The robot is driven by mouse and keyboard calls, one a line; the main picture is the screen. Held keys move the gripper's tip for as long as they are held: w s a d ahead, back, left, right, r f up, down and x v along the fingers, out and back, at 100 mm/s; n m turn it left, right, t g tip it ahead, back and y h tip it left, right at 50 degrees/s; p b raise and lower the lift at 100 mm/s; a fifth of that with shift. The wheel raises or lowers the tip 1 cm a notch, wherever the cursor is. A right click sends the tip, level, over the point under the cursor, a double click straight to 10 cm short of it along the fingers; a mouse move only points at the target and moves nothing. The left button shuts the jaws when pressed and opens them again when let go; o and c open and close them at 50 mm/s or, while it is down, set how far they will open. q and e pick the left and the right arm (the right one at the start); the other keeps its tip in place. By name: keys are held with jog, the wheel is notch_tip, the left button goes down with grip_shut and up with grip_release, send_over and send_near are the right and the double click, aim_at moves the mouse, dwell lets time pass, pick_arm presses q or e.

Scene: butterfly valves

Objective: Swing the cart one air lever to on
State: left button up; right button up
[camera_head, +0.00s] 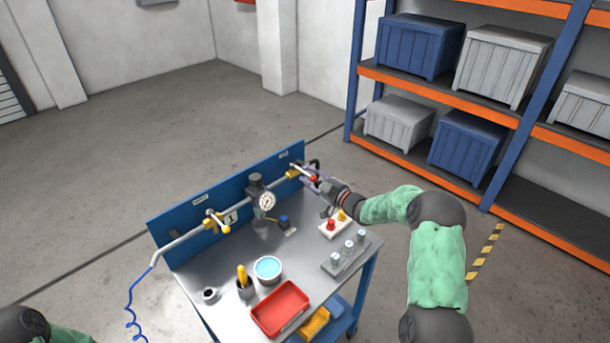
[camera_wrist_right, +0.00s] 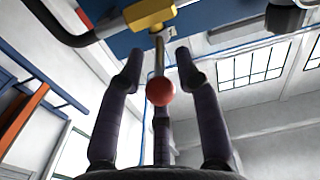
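A pipe runs along the cart's blue back panel (camera_head: 175,218). At its right end, a brass valve (camera_head: 293,174) carries a lever with a red ball knob (camera_head: 313,178). My right gripper (camera_head: 314,180) is at this lever. In the right wrist view, the brass valve body (camera_wrist_right: 150,14) is above, and the lever runs down to the red knob (camera_wrist_right: 160,92). The purple-grey fingers of my right gripper (camera_wrist_right: 160,75) stand apart around the knob, open. A second brass valve (camera_head: 212,223) with a pale-yellow-tipped lever is farther left. My left gripper is out of view.
A gauge (camera_head: 267,202) sits on the pipe between the valves. The cart top holds a red tray (camera_head: 281,308), a blue-filled bowl (camera_head: 268,268), a button box (camera_head: 335,227) and a grey block with several knobs (camera_head: 346,254). A shelf rack (camera_head: 400,78) stands behind right.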

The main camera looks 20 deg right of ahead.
aim_at(303, 172)
jog(key=shift+x, duration=1.4)
grip_shut()
